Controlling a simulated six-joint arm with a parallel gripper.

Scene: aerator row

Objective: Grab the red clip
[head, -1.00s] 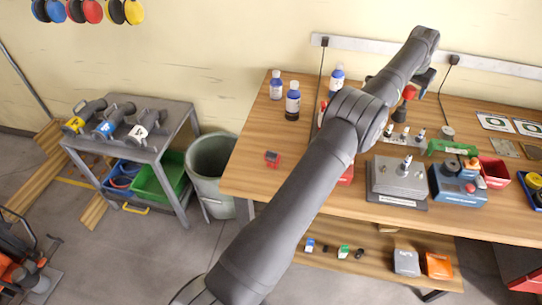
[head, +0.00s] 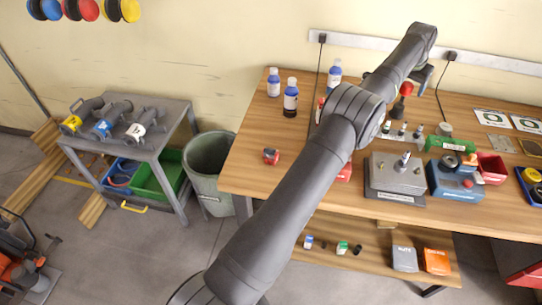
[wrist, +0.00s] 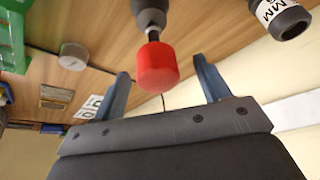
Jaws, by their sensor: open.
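A red cylindrical piece (wrist: 157,66) on a dark stem shows in the wrist view, in line with the gap between my fingers. A red-topped piece (head: 406,88) stands near the back of the bench in the head view, beside my gripper; it looks like the same one. A small red block (head: 271,156) lies alone on the bench's left part. I cannot tell for sure which red thing is the clip. My gripper (wrist: 160,72) is open, with a finger on either side of the red piece's line; contact is not visible. My arm hides part of the bench.
Several small upright fittings (head: 402,129) stand near a green block (head: 450,145). A grey fixture box (head: 395,180), a blue device (head: 455,182) and a red bin (head: 491,169) sit toward the front. The bench's left front is clear.

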